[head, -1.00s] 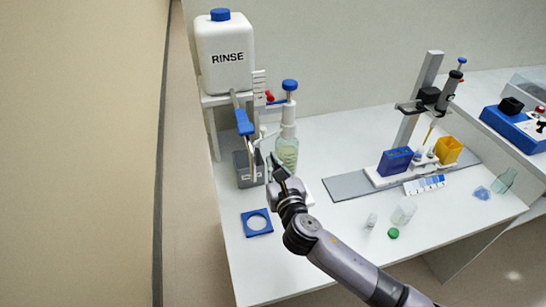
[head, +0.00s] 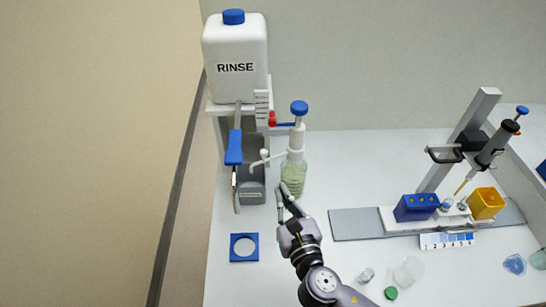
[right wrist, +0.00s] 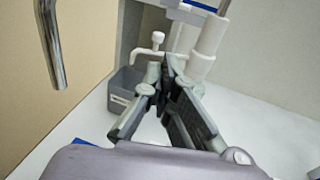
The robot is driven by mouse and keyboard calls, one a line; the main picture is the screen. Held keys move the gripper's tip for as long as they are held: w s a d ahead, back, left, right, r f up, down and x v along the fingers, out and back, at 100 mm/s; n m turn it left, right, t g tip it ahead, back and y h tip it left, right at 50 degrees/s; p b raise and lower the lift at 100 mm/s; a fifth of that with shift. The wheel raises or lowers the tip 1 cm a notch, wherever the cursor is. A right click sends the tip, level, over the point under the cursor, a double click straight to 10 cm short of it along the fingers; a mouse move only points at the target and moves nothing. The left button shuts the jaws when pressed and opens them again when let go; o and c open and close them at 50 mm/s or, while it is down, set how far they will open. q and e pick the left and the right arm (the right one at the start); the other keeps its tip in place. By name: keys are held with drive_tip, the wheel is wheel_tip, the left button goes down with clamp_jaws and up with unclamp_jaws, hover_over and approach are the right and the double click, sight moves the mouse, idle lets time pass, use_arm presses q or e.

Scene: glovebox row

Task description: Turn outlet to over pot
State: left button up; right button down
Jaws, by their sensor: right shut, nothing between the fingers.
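The pump bottle (head: 293,178) with pale green contents and a blue cap stands right of the grey pot (head: 251,190). Its thin white outlet (head: 259,161) points left, its bent tip in line with the pot; whether it is exactly above the opening I cannot tell. My right gripper (head: 281,190) is shut and empty, just in front of the bottle's lower part. In the right wrist view the shut fingertips (right wrist: 168,68) cover part of the outlet (right wrist: 148,52) and bottle, with the pot (right wrist: 126,90) behind at left. My left gripper is out of view.
A white RINSE tank (head: 235,62) with a blue lever (head: 233,148) stands above the pot. A blue square frame (head: 244,247) lies in front. A pipette stand (head: 465,140), blue rack (head: 416,207) and loose vials are at right.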

approach(261, 154)
drive_tip(key=w+d, duration=0.1)
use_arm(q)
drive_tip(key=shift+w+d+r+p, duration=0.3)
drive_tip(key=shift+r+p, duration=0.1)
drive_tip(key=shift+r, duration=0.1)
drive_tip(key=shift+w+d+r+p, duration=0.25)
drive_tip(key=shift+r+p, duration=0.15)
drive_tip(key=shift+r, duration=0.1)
use_arm(e)
drive_tip(key=x, duration=0.6)
drive_tip(key=shift+d+f, duration=0.2)
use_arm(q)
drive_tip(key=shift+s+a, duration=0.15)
